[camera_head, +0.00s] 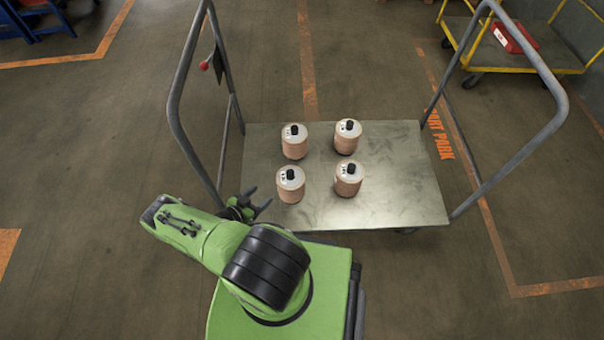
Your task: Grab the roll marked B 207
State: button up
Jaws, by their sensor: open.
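Several tan rolls with white tops and black knobs stand upright on a flat metal cart. They form two rows: a back left roll (295,146), a back right roll (347,139), a front left roll (290,188) and a front right roll (348,181). Each top carries small dark marks, too small to read, so I cannot tell which roll is B 207. My gripper (262,200) is open and empty at the cart's front left edge. It is left of the front left roll and apart from it.
The cart deck (400,195) has tall grey tube handles at its left end (178,110) and right end (520,150). The deck is clear right of the rolls. A yellow cart (570,68) with a red box (515,38) stands at the back right.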

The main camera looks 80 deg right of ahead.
aim_at(288, 174)
jog(key=b+x, duration=0.3)
jog(key=x, duration=0.5)
jog(key=b+x, duration=0.3)
jog(key=x, duration=0.5)
jog(key=shift+s+d+r, duration=0.1)
jog(key=shift+s+d, duration=0.15)
jog(key=shift+d, duration=0.05)
grip_shut()
dwell(0.4)
jog(key=shift+d+r, duration=0.1)
jog(key=shift+r, duration=0.2)
